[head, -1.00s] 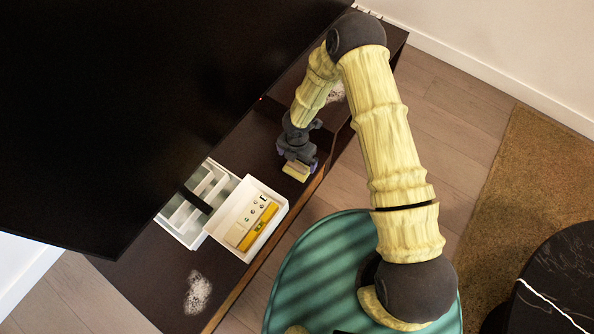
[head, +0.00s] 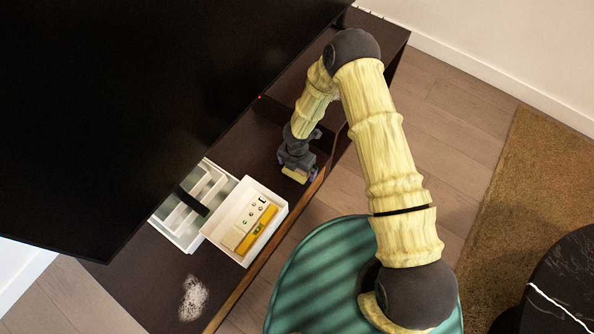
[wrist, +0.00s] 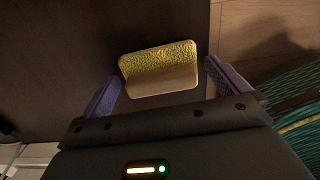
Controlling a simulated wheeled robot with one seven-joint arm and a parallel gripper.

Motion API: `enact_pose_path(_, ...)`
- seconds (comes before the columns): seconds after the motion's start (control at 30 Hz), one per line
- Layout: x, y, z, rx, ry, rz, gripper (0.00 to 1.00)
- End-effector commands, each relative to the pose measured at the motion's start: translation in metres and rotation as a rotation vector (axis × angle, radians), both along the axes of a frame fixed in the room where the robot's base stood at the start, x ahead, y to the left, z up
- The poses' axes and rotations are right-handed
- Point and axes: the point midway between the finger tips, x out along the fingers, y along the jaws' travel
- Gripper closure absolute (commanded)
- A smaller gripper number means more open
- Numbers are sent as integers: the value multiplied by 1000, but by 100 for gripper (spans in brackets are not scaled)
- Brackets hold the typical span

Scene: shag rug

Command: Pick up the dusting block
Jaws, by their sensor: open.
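In the head view the dusting block (head: 295,174) shows at the end of my gripper (head: 299,168), near the front edge of the dark cabinet top (head: 262,150). My gripper is open around the block. The head view does not show clearly how far the fingers reach down beside it.
A white box (head: 225,236) with a yellow level and small parts stands on the cabinet, beside a white divided tray (head: 180,222). White dust (head: 194,298) lies nearer the front. A large dark screen (head: 130,110) overhangs the back.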

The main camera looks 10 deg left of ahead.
Motion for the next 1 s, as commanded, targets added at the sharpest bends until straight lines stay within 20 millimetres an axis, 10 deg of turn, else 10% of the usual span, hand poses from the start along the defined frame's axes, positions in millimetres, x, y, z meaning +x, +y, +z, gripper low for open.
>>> enact_pose_path(0.4,0,0,1,0,0,0,0)
enact_pose_path(0.63,0,0,1,0,0,0,42)
enact_pose_path(1.0,0,0,12,0,0,1,42)
